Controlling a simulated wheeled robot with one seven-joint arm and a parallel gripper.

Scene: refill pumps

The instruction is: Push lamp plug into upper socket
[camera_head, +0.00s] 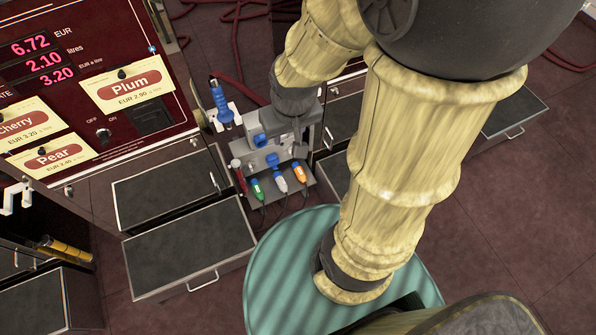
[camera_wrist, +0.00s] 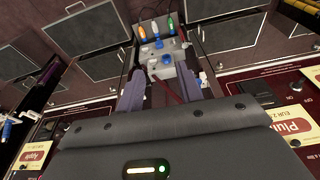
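A grey socket box (camera_head: 283,148) stands low between the cabinets. It has two blue socket fittings, an upper one (camera_head: 261,140) and a lower one (camera_head: 273,160). Below them a row holds a green plug (camera_head: 257,189), a white one with a blue part (camera_head: 280,182) and an orange one (camera_head: 299,172). Another blue plug (camera_head: 220,97) hangs on a white holder at the left. I cannot tell which is the lamp plug. My gripper (camera_wrist: 162,92) is open, its fingers apart, pointing at the box (camera_wrist: 165,65). I see no plug between the fingers; my arm hides much of the gripper in the head view.
The pump panel (camera_head: 90,75) with price cards stands at the left. Open black-topped drawers (camera_head: 190,255) jut out beside the box. Dark red hoses (camera_head: 237,45) lie on the floor behind. A round teal platform (camera_head: 275,260) is in front.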

